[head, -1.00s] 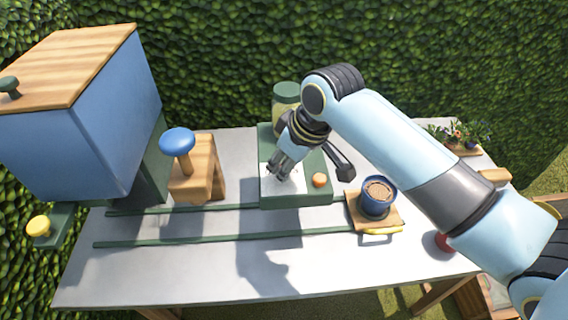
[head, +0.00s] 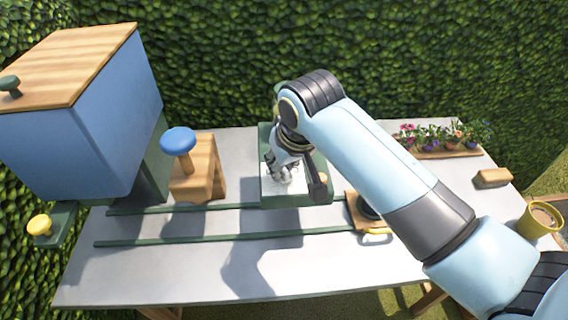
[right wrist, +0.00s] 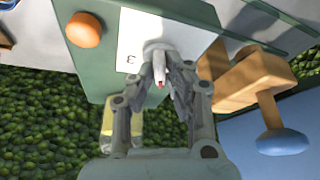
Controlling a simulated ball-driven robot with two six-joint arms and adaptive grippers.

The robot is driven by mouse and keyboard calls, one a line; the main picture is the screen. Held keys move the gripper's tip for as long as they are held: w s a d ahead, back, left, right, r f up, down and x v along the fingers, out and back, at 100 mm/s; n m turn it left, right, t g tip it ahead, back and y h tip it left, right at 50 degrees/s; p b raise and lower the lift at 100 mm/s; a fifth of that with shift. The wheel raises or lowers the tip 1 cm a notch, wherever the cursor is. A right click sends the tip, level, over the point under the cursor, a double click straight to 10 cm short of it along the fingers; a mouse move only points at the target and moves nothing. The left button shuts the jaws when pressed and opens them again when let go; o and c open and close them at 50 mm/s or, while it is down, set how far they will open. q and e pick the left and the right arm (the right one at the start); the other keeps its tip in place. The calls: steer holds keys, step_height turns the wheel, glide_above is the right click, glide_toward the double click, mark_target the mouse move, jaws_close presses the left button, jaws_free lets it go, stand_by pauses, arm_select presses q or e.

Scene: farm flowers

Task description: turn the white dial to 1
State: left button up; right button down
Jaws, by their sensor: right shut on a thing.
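The white dial (right wrist: 158,52) sits on a white plate (right wrist: 128,38) on the face of a green box (head: 322,196). It has a pointer with a red tip, and a digit that looks like 3 shows on the plate beside it. My right gripper (right wrist: 168,74) is shut on the dial, with a finger on each side of the pointer. In the head view my right gripper (head: 284,178) is over the plate and hides most of the dial. The other digits are hidden or too small to read. My left gripper is not in view.
An orange knob (right wrist: 84,30) is beside the plate. A blue-topped wooden stand (head: 178,142) and a blue bin (head: 95,120) stand left. Flowers (head: 440,137), a wooden block (head: 492,178) and a yellow pot (head: 540,218) are right. The front table is clear.

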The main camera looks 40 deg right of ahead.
steer(key=shift+s+f, duration=0.15)
steer(key=c, duration=1.4)
jaws_free()
steer(key=shift+o, duration=0.2)
steer(key=shift+r, duration=0.25)
steer(key=d+v, duration=0.1)
steer(key=v, duration=1)
steer(key=shift+a+r, duration=0.25)
steer(key=shift+a, duration=0.25)
